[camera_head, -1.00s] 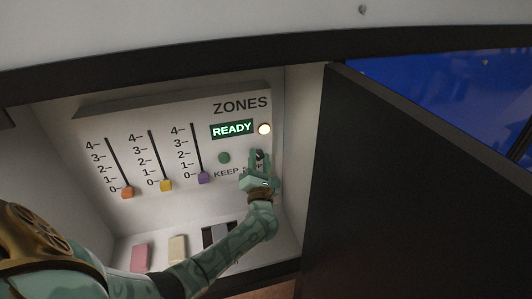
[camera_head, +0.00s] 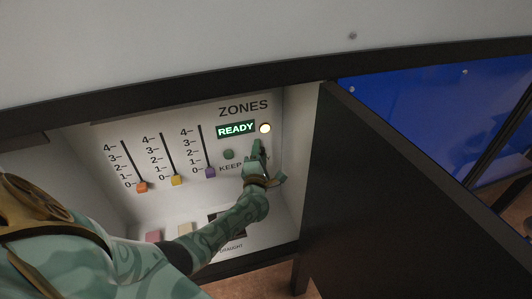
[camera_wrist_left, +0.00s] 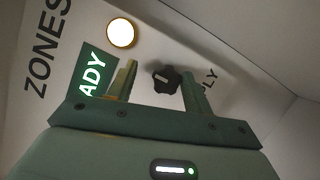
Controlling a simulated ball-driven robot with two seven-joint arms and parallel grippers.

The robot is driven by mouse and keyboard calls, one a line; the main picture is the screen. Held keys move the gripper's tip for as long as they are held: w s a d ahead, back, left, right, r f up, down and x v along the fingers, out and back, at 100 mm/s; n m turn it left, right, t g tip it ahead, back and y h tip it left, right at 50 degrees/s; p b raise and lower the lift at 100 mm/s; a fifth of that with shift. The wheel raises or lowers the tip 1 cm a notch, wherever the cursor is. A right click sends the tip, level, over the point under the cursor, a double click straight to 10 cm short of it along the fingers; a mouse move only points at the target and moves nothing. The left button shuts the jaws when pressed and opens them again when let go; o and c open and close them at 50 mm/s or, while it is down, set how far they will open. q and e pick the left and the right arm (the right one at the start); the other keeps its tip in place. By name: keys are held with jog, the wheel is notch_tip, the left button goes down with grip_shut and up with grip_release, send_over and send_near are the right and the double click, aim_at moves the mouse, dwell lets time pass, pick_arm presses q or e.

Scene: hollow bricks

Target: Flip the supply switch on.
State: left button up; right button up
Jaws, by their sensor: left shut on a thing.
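The supply switch is a small black knob (camera_wrist_left: 165,80) on the white panel, beside a label of which only "LY" shows in the left wrist view. My left gripper (camera_head: 258,150) is at the panel's right side, below the lit round lamp (camera_head: 265,128), and largely hides the switch in the head view. The lamp also shows in the left wrist view (camera_wrist_left: 121,33). My right gripper is not in view.
A green READY display (camera_head: 236,129) is lit. A round green button (camera_head: 228,154) and three sliders with orange (camera_head: 141,187), yellow (camera_head: 176,180) and purple (camera_head: 210,172) knobs are left of the gripper. A dark open door (camera_head: 400,200) stands close on the right.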

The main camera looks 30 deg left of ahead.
pick_arm(q)
jog(key=shift+w+a+r, duration=0.15)
jog(key=shift+a+r, duration=0.25)
jog(key=shift+r, duration=0.25)
jog(key=o, duration=0.6)
jog(key=shift+a, duration=0.1)
jog(key=shift+s+f, duration=0.1)
jog(key=shift+s, duration=0.1)
jog(key=p+v, duration=0.1)
jog(key=v, duration=1.5)
jog(key=shift+s+d, duration=0.15)
jog(key=shift+d, duration=0.2)
